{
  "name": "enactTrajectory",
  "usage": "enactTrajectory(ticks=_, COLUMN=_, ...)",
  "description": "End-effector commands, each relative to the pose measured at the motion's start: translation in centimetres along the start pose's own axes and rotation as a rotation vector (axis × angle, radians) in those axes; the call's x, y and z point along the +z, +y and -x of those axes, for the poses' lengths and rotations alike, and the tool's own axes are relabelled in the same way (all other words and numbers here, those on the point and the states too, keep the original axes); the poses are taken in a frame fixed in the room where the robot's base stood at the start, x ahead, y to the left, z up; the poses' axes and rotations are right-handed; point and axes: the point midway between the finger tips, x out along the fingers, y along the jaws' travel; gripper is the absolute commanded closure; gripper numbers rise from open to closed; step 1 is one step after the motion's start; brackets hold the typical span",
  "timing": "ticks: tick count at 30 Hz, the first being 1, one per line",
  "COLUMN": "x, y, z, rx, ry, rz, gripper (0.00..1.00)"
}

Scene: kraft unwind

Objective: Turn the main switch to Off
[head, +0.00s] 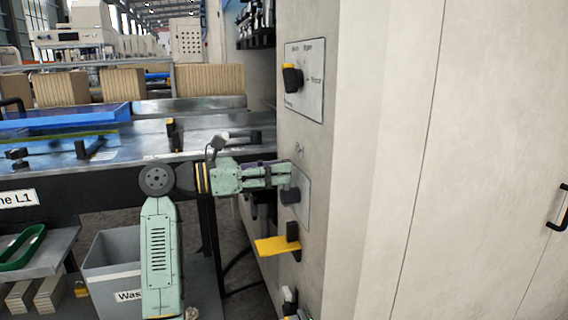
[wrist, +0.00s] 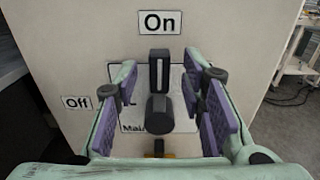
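The main switch (wrist: 160,112) is a black rotary knob with an upright bar handle on a grey plate. Its handle points up at the On label (wrist: 158,22); the Off label (wrist: 76,103) is to the left. The plate's lettering is partly hidden by the knob and a finger. My gripper (wrist: 158,88) is open, with a purple-padded finger on each side of the knob and visible gaps between. In the head view, my gripper (head: 284,175) reaches the cabinet face from the left, and the dark knob (head: 290,195) shows just below its fingertips.
Above on the same cabinet face is a rotary selector (head: 292,78) with a yellow-tipped black handle. Below is a protruding yellow lever (head: 280,245). A metal worktable (head: 190,130) stands behind my arm, and a grey waste bin (head: 110,265) is at lower left.

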Motion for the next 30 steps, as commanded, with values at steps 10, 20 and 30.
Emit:
enactTrajectory(ticks=10, x=0.1, y=0.0, z=-2.3, rx=0.0, ry=-0.001, rz=0.0, gripper=0.63)
enactTrajectory(ticks=20, x=0.0, y=0.0, z=-2.2, rx=0.0, ry=-0.002, rz=0.0, gripper=0.73)
enactTrajectory(ticks=30, x=0.0, y=0.0, z=-2.2, rx=0.0, ry=-0.001, rz=0.0, gripper=0.96)
